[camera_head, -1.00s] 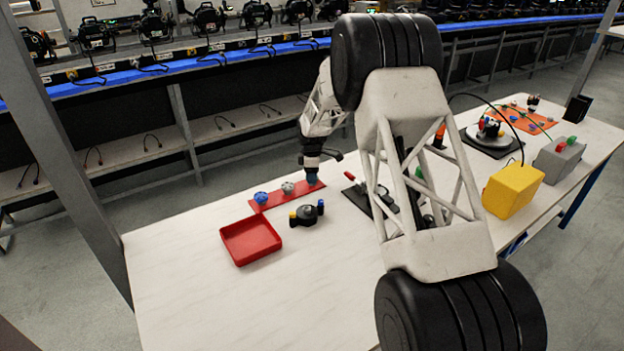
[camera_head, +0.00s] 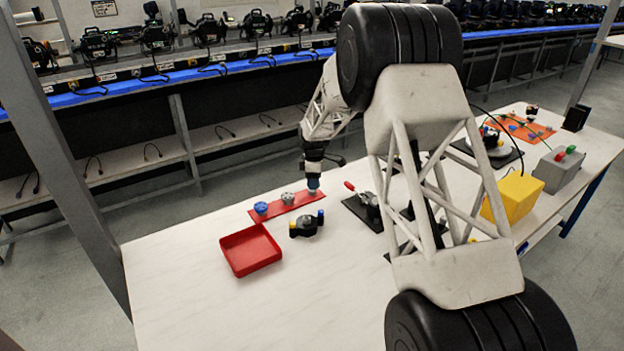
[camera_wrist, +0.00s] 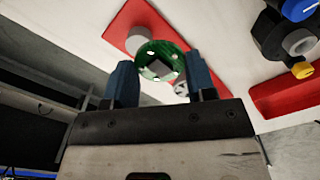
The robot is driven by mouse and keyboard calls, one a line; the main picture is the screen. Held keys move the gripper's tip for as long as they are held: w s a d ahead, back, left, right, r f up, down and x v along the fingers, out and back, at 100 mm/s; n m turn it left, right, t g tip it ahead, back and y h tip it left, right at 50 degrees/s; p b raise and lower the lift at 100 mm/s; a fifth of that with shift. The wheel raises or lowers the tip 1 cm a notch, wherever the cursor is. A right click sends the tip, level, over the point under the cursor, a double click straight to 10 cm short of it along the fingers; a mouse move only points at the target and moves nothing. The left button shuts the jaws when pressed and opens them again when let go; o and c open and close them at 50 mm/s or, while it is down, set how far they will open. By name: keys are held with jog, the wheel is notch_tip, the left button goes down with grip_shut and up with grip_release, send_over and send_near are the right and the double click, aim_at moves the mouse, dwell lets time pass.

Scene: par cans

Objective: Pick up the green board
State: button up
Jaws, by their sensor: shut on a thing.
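The green board (camera_wrist: 158,52) is a small round disc with a dark square and pale spots. In the wrist view it sits between the two blue fingers of my gripper (camera_wrist: 162,80), which is shut on it. In the head view my gripper (camera_head: 313,186) points down at the right end of the red mat (camera_head: 276,208). The board cannot be made out there, and I cannot tell whether it touches the mat.
A blue part (camera_head: 261,208) and a grey part (camera_head: 288,198) stand on the mat. A red tray (camera_head: 250,250) and a black fixture with blue and yellow knobs (camera_head: 306,226) are in front. A black plate (camera_head: 362,212) lies right. The table's front left is clear.

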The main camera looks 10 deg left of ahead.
jog(key=s+d, duration=0.1)
jog(key=s, duration=0.3)
jog(key=s+d, duration=0.2)
jog(key=s, duration=0.2)
jog(key=s+d+r, duration=0.1)
jog(key=s+d, duration=0.1)
jog(key=s, duration=0.2)
jog(key=shift+d, duration=0.1)
jog(key=shift+w+d+r, duration=0.1)
dwell(0.5)
jog(key=w+d+r, duration=0.1)
jog(key=w+d, duration=0.1)
jog(key=d, duration=0.4)
jog(key=w+d+r, duration=0.2)
jog(key=w+d, duration=0.1)
jog(key=d, duration=0.3)
jog(key=w+d+r, duration=0.2)
jog(key=d, duration=0.4)
jog(key=shift+w+d, duration=0.1)
jog(key=shift+w, duration=0.15)
jog(key=shift+f, duration=0.25)
jog(key=shift+f, duration=2.7)
